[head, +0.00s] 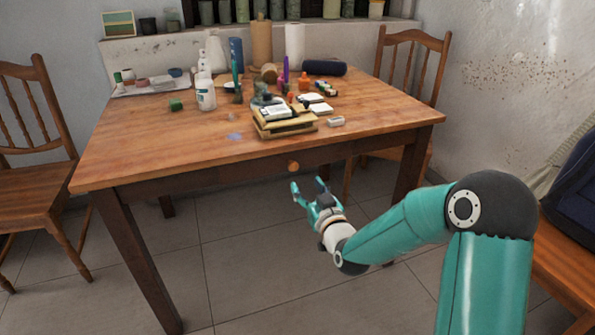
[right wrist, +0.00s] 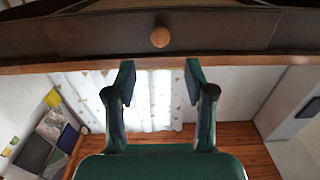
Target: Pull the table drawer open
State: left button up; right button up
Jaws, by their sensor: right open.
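The wooden table (head: 175,140) has a dark drawer front (head: 250,174) under its near edge, with a round orange-brown knob (head: 294,166). The drawer looks closed, its front in line with the table frame. In the right wrist view, the knob (right wrist: 160,37) stands out from the dark drawer front (right wrist: 215,32). My right gripper (head: 308,187) is open and empty, just below and in front of the knob. In the wrist view its two fingertips (right wrist: 160,76) are spread, with the knob centred beyond the gap and apart from both. My left gripper is out of view.
Bottles, rolls, books and small items crowd the table's back and middle. A book stack (head: 285,127) sits near the front edge above the knob. Chairs stand at the left (head: 32,185) and behind right (head: 412,65). The floor before the table is clear.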

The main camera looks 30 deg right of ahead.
aim_at(294, 167)
jog(key=x, duration=0.8)
jog(key=shift+w, duration=0.15)
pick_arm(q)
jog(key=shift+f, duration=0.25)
